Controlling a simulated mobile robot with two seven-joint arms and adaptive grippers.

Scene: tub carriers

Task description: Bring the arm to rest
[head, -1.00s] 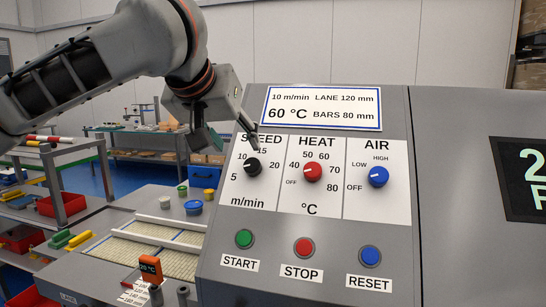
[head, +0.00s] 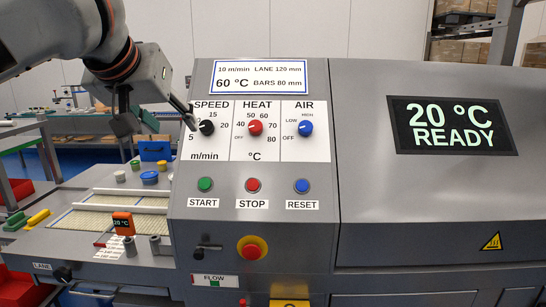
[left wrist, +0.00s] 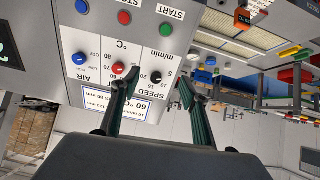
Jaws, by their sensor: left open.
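My left arm comes in from the upper left in the head view. Its gripper (head: 157,118) is open and empty, its fingers spread apart. One finger shows just left of the black SPEED knob (head: 207,127); a gap between them cannot be judged in this view. In the left wrist view the two dark fingers (left wrist: 152,97) stand apart with nothing between them, and the black knob (left wrist: 155,77) shows beyond them. The red HEAT knob (head: 255,127) and blue AIR knob (head: 306,127) are to the right. My right gripper is not seen.
The grey control console (head: 325,190) has green, red and blue buttons below the knobs and a red emergency stop (head: 252,248). Its display (head: 452,125) reads 20 °C READY. Open air surrounds the gripper on the left.

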